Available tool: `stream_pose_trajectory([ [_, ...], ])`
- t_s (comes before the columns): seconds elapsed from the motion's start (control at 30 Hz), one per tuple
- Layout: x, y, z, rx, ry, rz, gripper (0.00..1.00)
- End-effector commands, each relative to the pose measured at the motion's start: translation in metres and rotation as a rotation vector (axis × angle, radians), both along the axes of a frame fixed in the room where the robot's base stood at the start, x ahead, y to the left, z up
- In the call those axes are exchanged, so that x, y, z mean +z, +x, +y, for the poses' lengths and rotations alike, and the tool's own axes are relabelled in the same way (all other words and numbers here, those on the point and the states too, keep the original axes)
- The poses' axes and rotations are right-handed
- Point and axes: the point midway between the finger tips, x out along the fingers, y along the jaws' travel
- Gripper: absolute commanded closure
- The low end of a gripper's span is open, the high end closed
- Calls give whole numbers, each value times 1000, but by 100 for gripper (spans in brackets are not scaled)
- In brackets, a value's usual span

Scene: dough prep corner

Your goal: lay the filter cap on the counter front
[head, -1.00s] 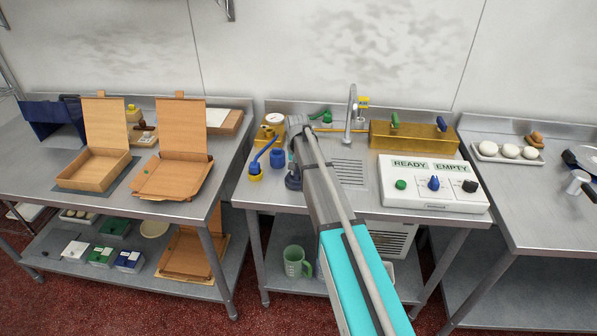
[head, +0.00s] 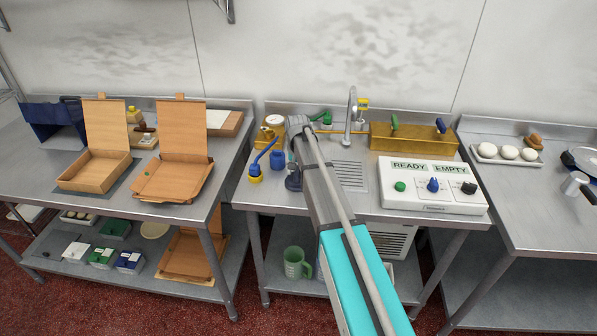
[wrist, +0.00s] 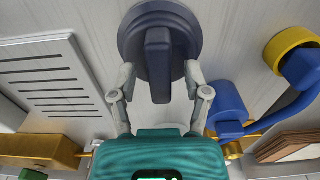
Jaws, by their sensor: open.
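A dark blue round cap with a raised bar handle, which I take as the filter cap (wrist: 185,28), is at the top middle of the wrist view. In the head view the cap (head: 293,182) is at the counter's left front, partly hidden by my arm. My gripper (wrist: 159,72) is open, with one finger on each side of the bar handle. A gap shows between the fingers and the bar. The head view hides my fingertips. The steel counter (head: 330,203) has a bare strip along its front. I cannot tell what lies beneath the cap.
A blue cup (head: 277,158) and a blue hose piece with a yellow end (head: 256,178) stand left of the cap. A slotted drain (head: 350,174) and a white control panel (head: 432,200) are to the right. A brass trough (head: 415,140) and a tap (head: 350,115) are behind.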

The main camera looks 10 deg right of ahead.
Motion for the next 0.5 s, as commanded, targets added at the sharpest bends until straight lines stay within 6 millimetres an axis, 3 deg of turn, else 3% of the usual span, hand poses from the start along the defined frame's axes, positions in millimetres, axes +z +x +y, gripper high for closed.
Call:
stream_pose_trajectory([
  [0.5,46,0,0,0,0,0,38],
])
